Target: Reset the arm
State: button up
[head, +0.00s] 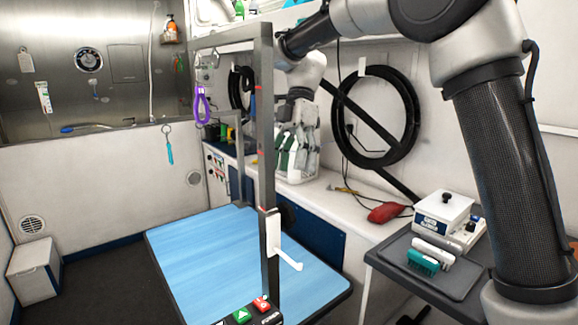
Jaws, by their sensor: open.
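My arm rises from the lower right, bends at the top and reaches left above the blue grooming table (200,255). Its wrist hangs down behind the table's grey metal post. My gripper (296,160) points downward near the white counter along the back wall. Its fingers are apart, and I see nothing held between them. The post and a pale container with bottles behind blur its outline, so its exact distance from them cannot be told.
A grey post (265,150) with a white hook stands on the table. A purple loop (202,104) hangs from its bar. A red dryer (390,212) lies on the counter.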

jog(key=s+d+f+m+t+h, duration=0.1)
jog(key=s+d+f+m+t, duration=0.1)
jog(key=d+m, duration=0.45)
jog(key=s+d+f+m+t, duration=0.1)
jog(key=d+f+m, duration=0.2)
jog(key=d+m, duration=0.35)
jog(key=s+d+r+m+t+h, duration=0.1)
jog(key=s+d+r+m+t, duration=0.1)
jog(key=s+d+m+t, duration=0.4)
jog(key=shift+s+d+m, duration=2.5)
jog(key=shift+s+d, duration=3.6)
jog(key=shift+s, duration=0.1)
